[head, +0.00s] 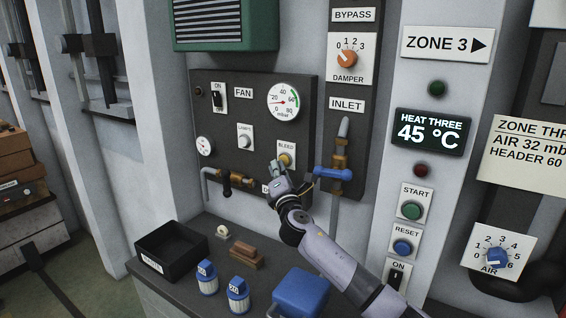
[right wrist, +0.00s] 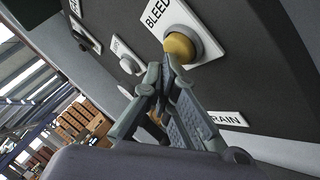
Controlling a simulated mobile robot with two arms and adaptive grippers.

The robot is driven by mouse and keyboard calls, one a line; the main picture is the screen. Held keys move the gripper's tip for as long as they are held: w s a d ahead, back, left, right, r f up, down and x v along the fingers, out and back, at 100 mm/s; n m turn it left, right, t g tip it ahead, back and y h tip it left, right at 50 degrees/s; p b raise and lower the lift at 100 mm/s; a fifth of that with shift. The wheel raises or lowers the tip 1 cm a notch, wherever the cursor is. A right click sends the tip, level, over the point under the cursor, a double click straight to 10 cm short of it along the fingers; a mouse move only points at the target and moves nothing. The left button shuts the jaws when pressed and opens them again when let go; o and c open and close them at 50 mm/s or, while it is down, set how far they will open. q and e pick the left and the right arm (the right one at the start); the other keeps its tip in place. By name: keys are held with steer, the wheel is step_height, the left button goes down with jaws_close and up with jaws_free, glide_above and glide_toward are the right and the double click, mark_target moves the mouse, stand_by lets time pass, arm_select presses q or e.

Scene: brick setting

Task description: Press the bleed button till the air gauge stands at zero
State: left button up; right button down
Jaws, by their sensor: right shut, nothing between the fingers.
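The yellow bleed button (head: 285,159) sits under its BLEED label on the dark panel (head: 228,85). It also shows large in the right wrist view (right wrist: 180,47). My right gripper (head: 281,168) is shut and empty, its fingertips just below the button's lower edge in the head view. In the right wrist view the closed fingertips (right wrist: 168,63) overlap the button's lower left side; I cannot tell whether they touch it. The white round mbar gauge (head: 284,101) is above the button. Its needle points left, off zero; the exact value is too small to read. My left gripper is not in view.
A lamp button (head: 245,138) and a small gauge (head: 205,146) are left of the bleed button. A blue-handled valve (head: 335,173) stands close on the right. Below, the bench holds a black tray (head: 170,248), bottles (head: 238,290) and a blue box (head: 301,290).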

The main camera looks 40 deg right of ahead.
steer(key=shift+w+d+r, duration=0.1)
steer(key=shift+w+d, duration=0.05)
steer(key=shift+d, duration=0.2)
stand_by(0.4)
steer(key=shift+a, duration=0.15)
steer(key=shift+s+a, duration=0.4)
steer(key=shift+a, duration=0.25)
steer(key=a, duration=0.1)
steer(key=s+a+p, duration=0.1)
steer(key=a, duration=0.1)
steer(key=s+a, duration=0.1)
steer(key=shift+a+p, duration=0.3)
steer(key=shift+a, duration=0.05)
steer(key=shift+f, duration=0.2)
stand_by(0.7)
